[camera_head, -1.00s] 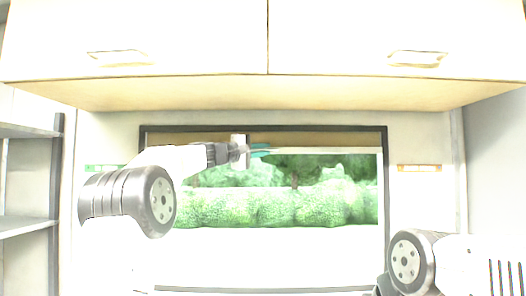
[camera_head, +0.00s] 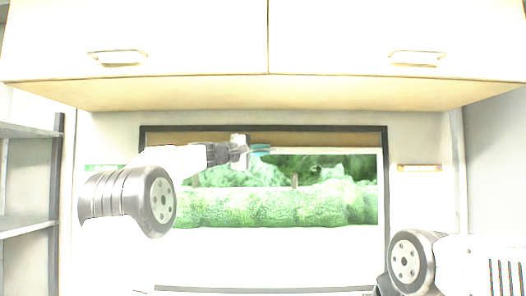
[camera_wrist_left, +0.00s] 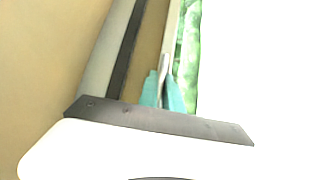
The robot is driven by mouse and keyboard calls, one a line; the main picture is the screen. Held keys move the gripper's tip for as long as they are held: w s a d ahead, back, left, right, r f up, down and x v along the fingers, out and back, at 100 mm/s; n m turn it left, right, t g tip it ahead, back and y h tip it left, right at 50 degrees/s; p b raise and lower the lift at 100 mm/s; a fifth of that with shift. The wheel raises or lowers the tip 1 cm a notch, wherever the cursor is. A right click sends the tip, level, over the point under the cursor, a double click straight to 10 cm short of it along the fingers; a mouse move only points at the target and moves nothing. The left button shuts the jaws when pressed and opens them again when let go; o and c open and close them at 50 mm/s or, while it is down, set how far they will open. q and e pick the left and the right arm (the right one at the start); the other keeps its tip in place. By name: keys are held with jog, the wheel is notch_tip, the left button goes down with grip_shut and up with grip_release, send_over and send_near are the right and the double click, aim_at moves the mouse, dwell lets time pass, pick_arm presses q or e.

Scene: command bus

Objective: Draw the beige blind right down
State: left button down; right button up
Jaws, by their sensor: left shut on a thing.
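The beige blind (camera_head: 320,139) shows as a narrow band across the top of the dark-framed window, with a pale bar (camera_head: 330,150) along its lower edge. In the left wrist view the blind (camera_wrist_left: 151,47) runs beside the dark frame, with its pale bar (camera_wrist_left: 171,38) next to it. My left gripper (camera_head: 262,149) is at the lower edge of the blind, near the middle of the window. Its teal fingers (camera_wrist_left: 163,88) are shut on the blind's bar or a small pull there; the gripped part is mostly hidden. My right gripper is out of view.
Cream overhead cabinets (camera_head: 180,94) jut out above the window. A grey shelf unit (camera_head: 30,226) stands at the left. The window (camera_head: 280,255) below the blind is open to view, with green hedges outside. A small orange-and-white strip (camera_head: 419,168) is on the right wall.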

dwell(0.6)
pick_arm(q)
notch_tip(320, 180, down, 54)
jog(key=shift+f, duration=0.15)
jog(key=c, duration=1.5)
grip_release()
jog(key=shift+c, duration=0.2)
jog(key=r+v, duration=0.1)
jog(key=v, duration=0.6)
jog(key=shift+s+a+f, duration=0.25)
jog(key=shift+a+f, duration=0.1)
jog(key=shift+f, duration=0.1)
